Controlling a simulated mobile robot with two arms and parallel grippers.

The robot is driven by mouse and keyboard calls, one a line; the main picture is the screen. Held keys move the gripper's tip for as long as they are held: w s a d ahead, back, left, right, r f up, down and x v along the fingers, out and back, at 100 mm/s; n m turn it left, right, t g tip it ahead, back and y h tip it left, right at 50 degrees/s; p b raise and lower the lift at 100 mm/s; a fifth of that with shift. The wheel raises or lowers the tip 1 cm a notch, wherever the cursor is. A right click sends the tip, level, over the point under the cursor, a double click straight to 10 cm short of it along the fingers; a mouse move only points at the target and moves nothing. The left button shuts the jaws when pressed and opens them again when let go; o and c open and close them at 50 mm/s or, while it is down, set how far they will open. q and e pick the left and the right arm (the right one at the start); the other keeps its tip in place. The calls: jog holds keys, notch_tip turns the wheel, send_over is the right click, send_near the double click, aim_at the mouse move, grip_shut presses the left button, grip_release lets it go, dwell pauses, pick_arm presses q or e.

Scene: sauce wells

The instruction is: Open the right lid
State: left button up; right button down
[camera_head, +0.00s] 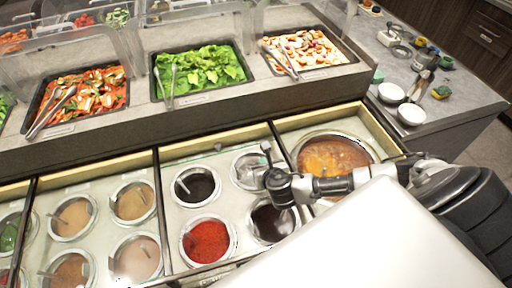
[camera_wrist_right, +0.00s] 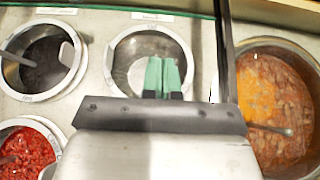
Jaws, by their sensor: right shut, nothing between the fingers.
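I cannot clearly pick out a lid; any clear cover over the wells is hard to tell from the counter. My right gripper (camera_wrist_right: 163,76) has its green fingertips together, with nothing between them. In the right wrist view they overlap the front part of a round metal well (camera_wrist_right: 150,47) with pale contents. I cannot tell whether they touch it. In the head view my right arm reaches in from the right, over the wells, and this pale well (camera_head: 246,172) is just left of its end. A large soup well (camera_head: 335,155) is in the right compartment, its orange-brown soup visible. My left gripper is not in view.
A dark sauce well (camera_head: 197,186) and a red sauce well (camera_head: 208,241) share the middle compartment. Several tan sauce wells stand at left. Behind are food trays, including lettuce (camera_head: 203,69), under clear guards. White bowls (camera_head: 411,114) stand on the side counter.

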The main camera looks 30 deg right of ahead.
jog(key=p, duration=0.1)
send_near(252, 139)
jog(key=w+f, duration=0.4)
jog(key=shift+s+d+f, duration=0.2)
jog(key=shift+d+f, duration=0.05)
jog(key=shift+d, duration=0.15)
jog(key=w, duration=0.2)
jog(key=w+d+b, duration=0.1)
jog(key=w, duration=0.1)
jog(key=shift+w, duration=0.3)
jog(key=shift+s+d, duration=0.1)
jog(key=shift+s, duration=0.1)
